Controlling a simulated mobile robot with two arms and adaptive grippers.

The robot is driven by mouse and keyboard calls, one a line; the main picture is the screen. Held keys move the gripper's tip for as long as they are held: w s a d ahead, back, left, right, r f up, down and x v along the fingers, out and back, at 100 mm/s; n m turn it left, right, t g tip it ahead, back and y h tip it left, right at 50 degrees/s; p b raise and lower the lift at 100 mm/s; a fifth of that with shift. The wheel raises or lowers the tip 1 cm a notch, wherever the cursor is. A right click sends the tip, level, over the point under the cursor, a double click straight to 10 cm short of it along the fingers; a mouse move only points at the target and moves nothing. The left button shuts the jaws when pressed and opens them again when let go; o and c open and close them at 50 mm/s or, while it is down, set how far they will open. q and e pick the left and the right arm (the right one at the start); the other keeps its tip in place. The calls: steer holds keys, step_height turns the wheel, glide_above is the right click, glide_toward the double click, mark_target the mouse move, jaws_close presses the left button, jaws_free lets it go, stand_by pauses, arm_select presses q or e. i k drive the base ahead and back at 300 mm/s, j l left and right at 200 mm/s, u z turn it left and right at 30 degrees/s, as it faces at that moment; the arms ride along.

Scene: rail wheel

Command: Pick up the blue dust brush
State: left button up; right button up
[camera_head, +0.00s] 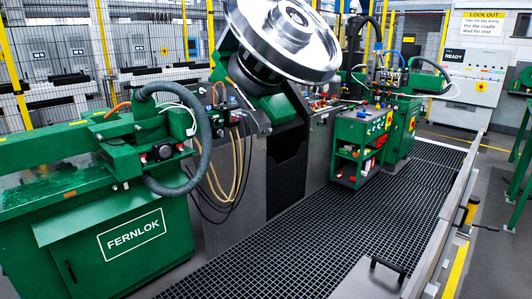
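I cannot make out a blue dust brush for certain in the head view. A green shelf cart (343,154) stands at the centre right, with small items on its shelves, some of them red, too small to name. Several small coloured parts crowd the ledge behind and left of this cart, also too small to tell apart. Neither of my grippers is in view.
A large shiny rail wheel (287,38) sits tilted on a machine at the top centre. The dark grating floor (300,245) is clear. A low rail with a black handle (388,264) edges it at right.

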mark_target(360, 115)
steer(key=i+j+u, duration=0.1)
steer(key=i+j, duration=0.25)
steer(key=i+j+u, duration=0.15)
steer(key=i+j, duration=0.2)
steer(key=i, duration=0.15)
steer(key=i+j+u, duration=0.1)
steer(key=i+j, duration=0.2)
steer(key=i, duration=0.15)
steer(key=i+l+z, duration=0.2)
steer(key=i+z, duration=1)
steer(key=i+j+z, duration=0.15)
steer(key=i+z, duration=0.25)
steer(key=i+l, duration=0.1)
steer(key=i, duration=0.45)
steer(key=i+l, duration=0.1)
steer(key=i, duration=0.45)
steer(key=i+l, duration=0.1)
steer(key=i, duration=0.45)
steer(key=i+l+u, duration=0.1)
steer(key=i, duration=0.35)
steer(key=i+l, duration=0.15)
steer(key=i, duration=0.25)
steer(key=i+l+u, duration=0.15)
steer(key=i, duration=0.3)
